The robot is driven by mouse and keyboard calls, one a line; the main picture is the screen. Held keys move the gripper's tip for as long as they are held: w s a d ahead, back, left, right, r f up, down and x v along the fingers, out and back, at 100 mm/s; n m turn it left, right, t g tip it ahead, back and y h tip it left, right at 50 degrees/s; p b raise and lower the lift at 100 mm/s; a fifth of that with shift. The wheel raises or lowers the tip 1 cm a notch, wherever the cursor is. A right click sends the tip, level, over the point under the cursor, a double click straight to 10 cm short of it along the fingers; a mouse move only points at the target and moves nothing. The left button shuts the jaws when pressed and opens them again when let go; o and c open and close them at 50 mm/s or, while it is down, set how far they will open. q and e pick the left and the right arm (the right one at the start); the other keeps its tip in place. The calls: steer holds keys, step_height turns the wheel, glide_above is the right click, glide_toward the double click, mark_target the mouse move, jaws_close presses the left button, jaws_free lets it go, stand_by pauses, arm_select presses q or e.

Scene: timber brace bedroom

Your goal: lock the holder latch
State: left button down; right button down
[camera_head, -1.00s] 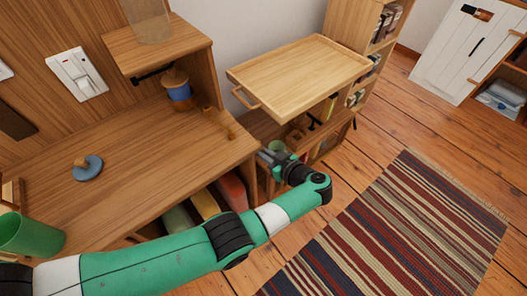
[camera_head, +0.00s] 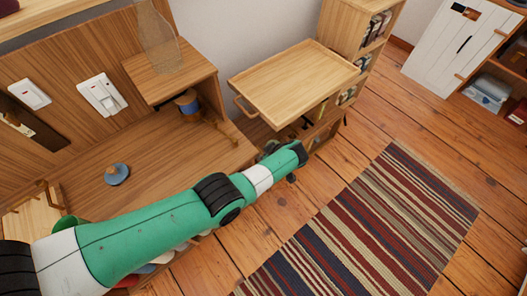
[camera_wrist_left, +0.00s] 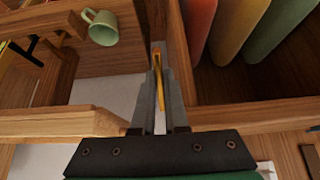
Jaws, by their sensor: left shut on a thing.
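My left gripper (camera_wrist_left: 157,85) is shut on a narrow brass-coloured bar (camera_wrist_left: 157,62), which looks like the holder latch. The bar stands between the fingers in the left wrist view, against the front edge of a wooden upright (camera_wrist_left: 178,75). How far it is turned is hard to tell. In the head view my left arm reaches over the desk to its right end, and its wrist hides the fingertips and the latch. My right gripper is not in view.
A pale mug (camera_wrist_left: 103,27) is on a shelf left of the fingers. A wooden tray (camera_head: 295,82) is beyond my wrist. The striped rug's floor area (camera_head: 370,225) is clear.

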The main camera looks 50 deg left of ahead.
arm_select(q)
steer(key=shift+r, duration=0.1)
stand_by(0.4)
steer(key=c, duration=1.2)
jaws_free()
steer(key=p+v, duration=0.8)
steer(key=v, duration=0.3)
steer(key=shift+d+r, duration=0.1)
steer(key=shift+r, duration=0.2)
steer(key=shift+c, duration=0.2)
